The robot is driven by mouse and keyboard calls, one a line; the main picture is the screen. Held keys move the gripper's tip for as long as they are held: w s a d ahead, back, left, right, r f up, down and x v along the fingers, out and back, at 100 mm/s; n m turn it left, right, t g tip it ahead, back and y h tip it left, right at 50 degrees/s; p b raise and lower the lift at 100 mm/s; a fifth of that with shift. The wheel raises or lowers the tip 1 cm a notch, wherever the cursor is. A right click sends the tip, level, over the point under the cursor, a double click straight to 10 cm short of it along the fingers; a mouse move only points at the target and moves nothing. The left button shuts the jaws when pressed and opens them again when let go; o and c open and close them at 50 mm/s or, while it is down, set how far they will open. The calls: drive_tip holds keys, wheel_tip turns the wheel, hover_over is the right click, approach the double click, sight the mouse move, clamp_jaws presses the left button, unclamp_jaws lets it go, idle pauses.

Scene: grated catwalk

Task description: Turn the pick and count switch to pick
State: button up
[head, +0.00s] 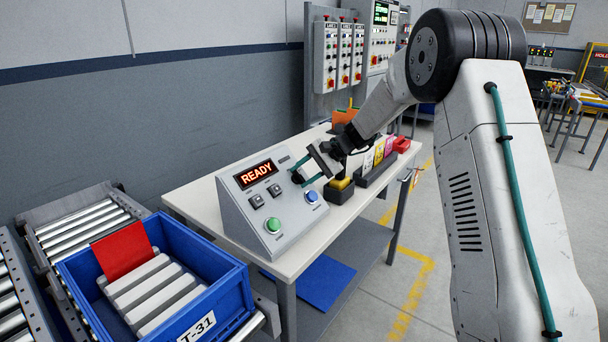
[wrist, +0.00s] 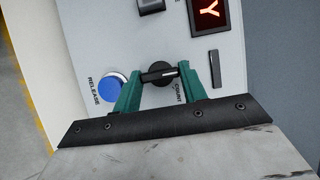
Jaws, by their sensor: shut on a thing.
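The pick and count switch (wrist: 158,73) is a black round knob with a raised bar handle on the grey sloped control panel (head: 262,218). In the wrist view its bar lies nearly level across the picture. The word COUNT is printed close below its right side; I see no PICK label. My gripper (head: 301,172) reaches the panel's upper right side. In the wrist view the green fingers of my gripper (wrist: 161,74) are shut on the switch, one at each end of its bar. The head view hides the switch behind my gripper.
The panel has a lit READY display (head: 258,174), a green button (head: 273,225) and a blue RELEASE button (head: 312,196), close to my left finger in the wrist view. A blue crate (head: 215,252) stands at front left.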

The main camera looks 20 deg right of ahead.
drive_tip(key=o, duration=1)
drive_tip(key=v, duration=0.8)
drive_tip(key=shift+f, duration=0.1)
drive_tip(key=s+a+r+n+h, duration=0.1)
drive_tip(key=s+n+h, duration=0.1)
drive_tip(key=s, duration=1.3)
drive_tip(key=s+a+r+n+g+h, duration=0.1)
drive_tip(key=s+r+n+h, duration=0.1)
drive_tip(key=s, duration=1.4)
drive_tip(key=s+a+r+n+h, duration=0.1)
drive_tip(key=s+n+h, duration=0.3)
drive_tip(key=s, duration=1.2)
drive_tip(key=shift+s+a+r+g+h, duration=0.2)
drive_tip(key=shift+r+g+h, duration=0.2)
drive_tip(key=shift+h, duration=0.3)
